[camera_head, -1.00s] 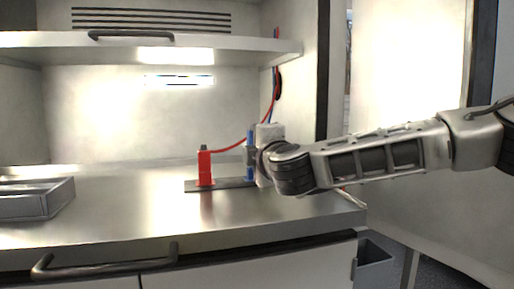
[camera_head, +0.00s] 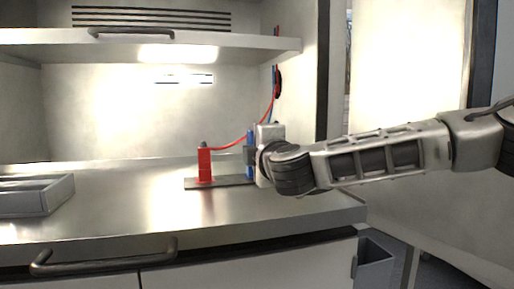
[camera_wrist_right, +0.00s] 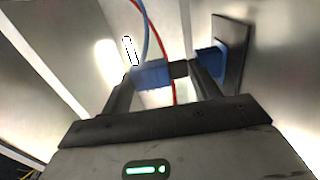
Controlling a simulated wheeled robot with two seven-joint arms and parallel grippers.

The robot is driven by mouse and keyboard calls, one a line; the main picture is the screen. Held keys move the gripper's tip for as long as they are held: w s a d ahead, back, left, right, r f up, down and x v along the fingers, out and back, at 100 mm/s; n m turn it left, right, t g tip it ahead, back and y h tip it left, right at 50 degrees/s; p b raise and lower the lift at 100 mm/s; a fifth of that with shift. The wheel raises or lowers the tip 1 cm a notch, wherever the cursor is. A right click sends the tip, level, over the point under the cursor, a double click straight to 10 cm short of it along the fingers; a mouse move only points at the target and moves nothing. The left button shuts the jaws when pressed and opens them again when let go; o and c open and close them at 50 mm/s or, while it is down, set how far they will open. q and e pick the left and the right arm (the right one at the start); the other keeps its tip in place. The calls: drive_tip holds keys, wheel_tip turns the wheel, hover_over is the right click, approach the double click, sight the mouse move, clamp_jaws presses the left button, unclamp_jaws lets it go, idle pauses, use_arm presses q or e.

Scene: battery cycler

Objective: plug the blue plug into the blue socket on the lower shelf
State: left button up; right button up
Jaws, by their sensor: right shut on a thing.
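The blue plug (camera_wrist_right: 152,75) is between the fingers of my right gripper (camera_wrist_right: 160,88), with its blue lead running up from it in the wrist view. In the head view the plug (camera_head: 250,137) shows above the dark fingers of my right gripper (camera_head: 250,155). The blue socket (camera_head: 249,173) stands directly below, upright on a dark strip, partly hidden by the fingers. It also shows in the wrist view (camera_wrist_right: 208,61), behind the right-hand finger. I cannot tell whether plug and socket touch. My left gripper is out of view.
A red plug and socket (camera_head: 204,166) stand on the left end of the dark strip (camera_head: 218,182), with a red lead rising to the right wall. A grey tray (camera_head: 38,208) is at the left. The upper shelf (camera_head: 230,50) hangs above. The middle of the bench is clear.

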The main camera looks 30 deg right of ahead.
drive_tip(key=shift+f, duration=0.1)
drive_tip(key=shift+p, duration=0.3)
drive_tip(key=shift+r, duration=0.55)
idle(1.7)
drive_tip(key=shift+f+b, duration=0.6)
drive_tip(key=shift+b, duration=0.2)
idle(0.8)
drive_tip(key=shift+r+p, duration=0.55)
drive_tip(key=shift+r, duration=0.1)
